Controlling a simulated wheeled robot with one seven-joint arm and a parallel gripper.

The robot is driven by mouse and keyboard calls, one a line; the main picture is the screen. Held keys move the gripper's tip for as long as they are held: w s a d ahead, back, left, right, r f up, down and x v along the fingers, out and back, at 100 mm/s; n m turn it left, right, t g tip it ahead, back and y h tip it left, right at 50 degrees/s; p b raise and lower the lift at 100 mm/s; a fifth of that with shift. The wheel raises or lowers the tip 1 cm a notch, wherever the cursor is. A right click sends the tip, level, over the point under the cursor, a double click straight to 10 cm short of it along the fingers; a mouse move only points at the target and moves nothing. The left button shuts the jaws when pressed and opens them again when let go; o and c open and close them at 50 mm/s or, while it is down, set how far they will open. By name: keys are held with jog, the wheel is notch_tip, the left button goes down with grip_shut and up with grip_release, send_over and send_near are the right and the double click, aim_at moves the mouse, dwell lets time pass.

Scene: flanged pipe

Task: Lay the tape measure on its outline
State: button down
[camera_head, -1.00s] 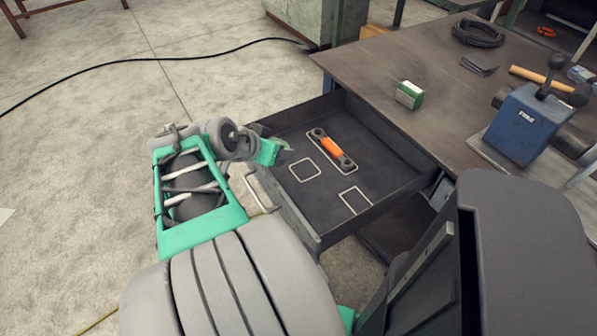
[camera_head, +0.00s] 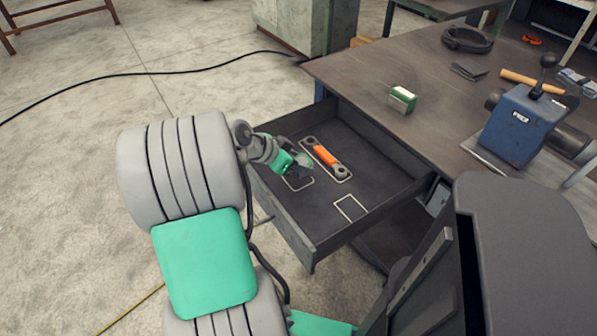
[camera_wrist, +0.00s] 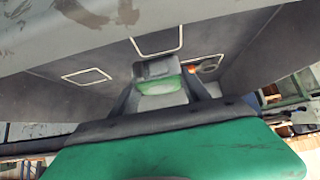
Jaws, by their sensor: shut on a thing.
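My gripper (camera_head: 297,163) is over the left part of the open drawer (camera_head: 365,208). In the wrist view, its two dark fingers (camera_wrist: 163,88) are shut on a small grey-and-green block, the tape measure (camera_wrist: 155,69). In the head view the held thing is small and mostly hidden by my gripper. A pale square outline (camera_head: 300,187) on the drawer floor lies just below my gripper and is partly covered by it. I cannot tell whether the tape measure touches the floor.
An orange-handled tool (camera_head: 325,157) lies in a long outline beside my gripper. Drawer walls surround the outlines.

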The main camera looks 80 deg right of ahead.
jog(key=shift+w+d+f, duration=0.2)
jog(key=shift+d+f, duration=0.05)
jog(key=shift+f, duration=0.15)
jog(key=shift+d+f+b, duration=0.1)
jog(key=shift+f+b, duration=0.3)
jog(key=shift+f, duration=1.35)
jog(key=c, duration=0.5)
grip_release()
jog(key=shift+w+r, duration=0.15)
jog(key=shift+r, duration=0.2)
jog(key=p+v, duration=0.1)
jog(key=v, duration=1)
jog(key=shift+w+a+r+p, duration=0.1)
jog(key=shift+a+r+p, duration=0.1)
jog(key=shift+a+p, duration=0.15)
